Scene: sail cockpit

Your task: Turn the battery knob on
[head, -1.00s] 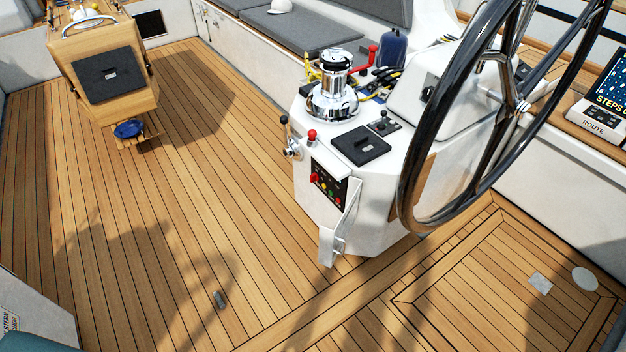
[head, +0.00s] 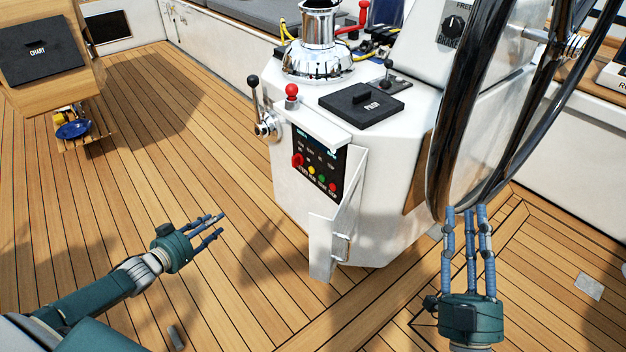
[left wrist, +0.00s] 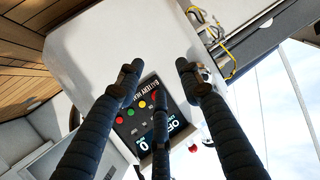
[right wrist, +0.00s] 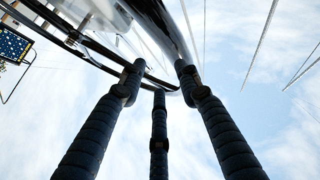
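The red battery knob (head: 298,160) sits at the left of a black switch panel (head: 326,158) on the white pedestal's front. Green, yellow and red buttons are beside it. In the left wrist view the panel (left wrist: 176,112) shows upside down, labelled "BATTERY MAIN", partly covered by a finger; the knob's angle is unclear. My left gripper (head: 214,226) is open and empty, left of the panel and apart from it, fingers pointing towards the pedestal. My right gripper (head: 467,212) is open and empty, right of the pedestal below the steering wheel, fingers pointing up.
A white hinged cover (head: 338,228) stands open at the panel's right. A lever with a black knob (head: 255,100) and a red-topped lever (head: 291,94) are above left of the panel. The big wheel (head: 462,110) is at right.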

